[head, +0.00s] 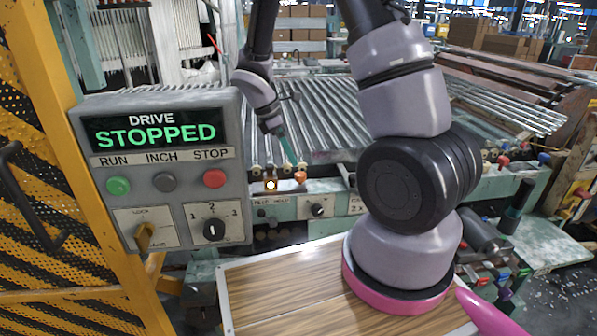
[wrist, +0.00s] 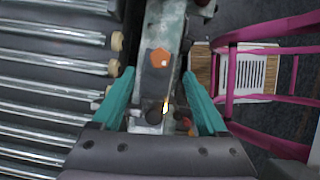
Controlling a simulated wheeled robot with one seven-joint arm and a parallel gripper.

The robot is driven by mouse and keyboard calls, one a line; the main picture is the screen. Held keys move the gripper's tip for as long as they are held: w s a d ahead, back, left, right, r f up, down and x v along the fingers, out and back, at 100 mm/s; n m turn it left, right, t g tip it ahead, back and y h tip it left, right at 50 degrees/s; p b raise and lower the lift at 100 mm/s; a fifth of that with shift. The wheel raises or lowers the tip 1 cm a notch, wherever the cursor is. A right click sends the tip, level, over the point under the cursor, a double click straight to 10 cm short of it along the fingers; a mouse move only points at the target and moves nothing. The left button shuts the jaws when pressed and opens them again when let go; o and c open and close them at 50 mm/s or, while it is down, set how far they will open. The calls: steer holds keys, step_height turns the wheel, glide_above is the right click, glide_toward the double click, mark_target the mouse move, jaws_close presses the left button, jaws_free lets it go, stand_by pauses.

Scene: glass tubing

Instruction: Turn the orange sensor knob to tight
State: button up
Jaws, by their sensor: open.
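The orange sensor knob (head: 300,177) stands on the machine's front rail in the head view, right of a small lit sensor (head: 271,184). In the wrist view the knob (wrist: 160,57) is a faceted orange shape on a grey bracket (wrist: 155,84). My gripper (head: 287,152) reaches down from above, behind and slightly left of the knob in the head picture. In the wrist view its two teal fingers (wrist: 159,74) are spread wide and empty. The knob appears between their lines, just past the tips. I see no contact, and I cannot read a tight mark.
A control box (head: 165,165) at left reads "DRIVE STOPPED". Metal rollers (head: 345,115) lie behind the rail, and they fill the left of the wrist view. A dial (head: 317,209) sits on the front panel below the knob. Pink bars (wrist: 232,75) show at right in the wrist view.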

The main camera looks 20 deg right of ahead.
mark_target(300, 174)
steer(key=x, duration=0.7)
steer(key=shift+f, duration=0.25)
jaws_close()
